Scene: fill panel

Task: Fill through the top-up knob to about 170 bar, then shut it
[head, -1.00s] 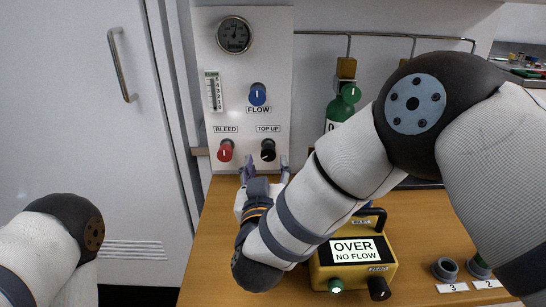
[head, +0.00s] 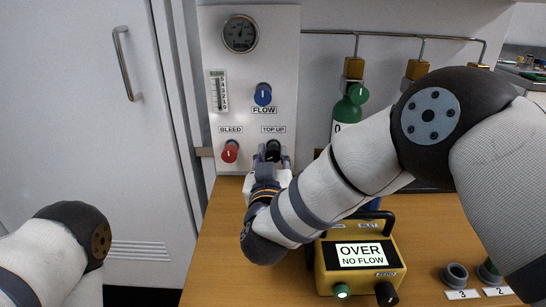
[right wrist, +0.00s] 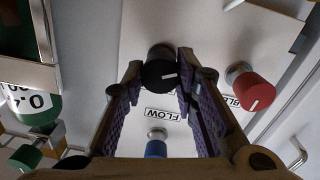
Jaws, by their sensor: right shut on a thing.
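The black top-up knob (head: 273,149) is on the lower right of the white panel, above its arm-covered front. My right gripper (head: 272,160) is shut on this knob. In the right wrist view the knob (right wrist: 160,72) sits between the tips of the two purple-padded fingers, with a white mark on its face. The round dark gauge (head: 240,34) is at the panel's top; its reading is too small to tell. The red bleed knob (head: 230,151) is left of the top-up knob, and the blue flow knob (head: 263,94) is above. My left gripper is out of view.
A yellow meter (head: 358,261) on the wooden bench (head: 218,250) reads "OVER NO FLOW". A green cylinder (head: 347,112) stands behind my right arm. Caps labelled 3 and 2 (head: 454,275) are at the right. The bench's left part is clear.

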